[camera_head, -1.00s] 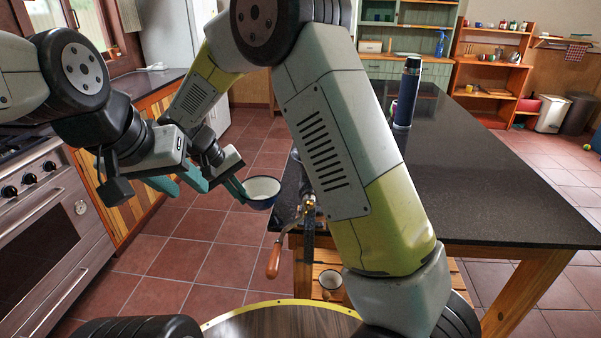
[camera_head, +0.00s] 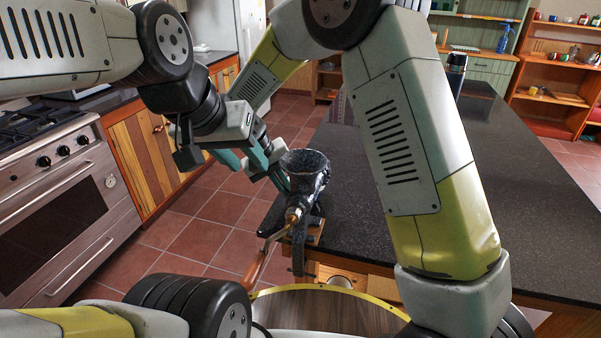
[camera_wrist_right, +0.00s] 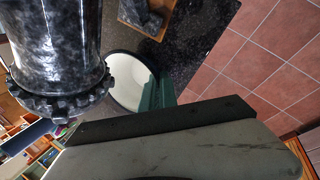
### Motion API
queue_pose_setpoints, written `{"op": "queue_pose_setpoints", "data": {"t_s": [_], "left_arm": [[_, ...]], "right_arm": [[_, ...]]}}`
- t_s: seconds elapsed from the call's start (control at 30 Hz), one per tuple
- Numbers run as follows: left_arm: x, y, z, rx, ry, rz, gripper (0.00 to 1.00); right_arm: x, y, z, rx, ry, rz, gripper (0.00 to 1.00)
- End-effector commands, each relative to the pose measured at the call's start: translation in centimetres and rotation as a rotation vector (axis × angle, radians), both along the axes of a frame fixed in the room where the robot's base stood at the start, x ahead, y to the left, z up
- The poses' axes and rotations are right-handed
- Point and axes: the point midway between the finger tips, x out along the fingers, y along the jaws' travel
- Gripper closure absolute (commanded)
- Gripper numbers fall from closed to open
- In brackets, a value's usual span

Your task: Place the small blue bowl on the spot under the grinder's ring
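The dark speckled grinder (camera_head: 305,172) stands at the table's near left corner, its crank handle hanging over the edge. In the right wrist view its toothed ring (camera_wrist_right: 62,104) is at left. The small blue bowl (camera_wrist_right: 124,82), white inside with a dark rim, shows there beside and beyond the ring; in the head view it is hidden behind the grinder. My right gripper (camera_head: 282,180) is just left of the grinder, its teal fingers shut on the bowl's rim. My left gripper (camera_head: 240,160) is open and empty, left of the right one. The spot under the ring cannot be made out.
The dark table top (camera_head: 480,190) is clear to the right, with a dark bottle (camera_head: 456,72) at its far side. A stove (camera_head: 50,180) and wooden cabinets stand at left. Tiled floor lies between them and the table. My two grippers are close together.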

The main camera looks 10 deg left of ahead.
Motion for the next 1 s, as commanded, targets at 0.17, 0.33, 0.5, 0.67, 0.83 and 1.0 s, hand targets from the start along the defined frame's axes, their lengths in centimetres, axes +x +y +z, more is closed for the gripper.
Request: {"op": "queue_pose_setpoints", "data": {"t_s": [0.17,0.33,0.5,0.67,0.83,1.0], "left_arm": [[0.0,0.0,0.0,0.000,-0.001,-0.001,0.62],[0.0,0.0,0.0,0.001,0.000,-0.001,0.62],[0.0,0.0,0.0,0.001,0.000,-0.001,0.62],[0.0,0.0,0.0,0.001,0.000,-0.001,0.62],[0.0,0.0,0.0,0.001,0.000,-0.001,0.62],[0.0,0.0,0.0,0.001,0.000,-0.001,0.62]], "right_arm": [[0.1,-0.1,0.1,0.001,-0.001,-0.003,1.00],[0.1,-0.1,-0.2,0.001,-0.001,-0.003,0.87],[0.1,-0.1,-0.2,0.001,-0.001,-0.003,0.75],[0.1,-0.1,-0.2,0.001,-0.001,-0.003,0.75],[0.0,0.1,0.7,0.002,-0.002,-0.002,0.75],[-0.5,1.3,3.5,0.004,-0.004,-0.001,0.75]]}}
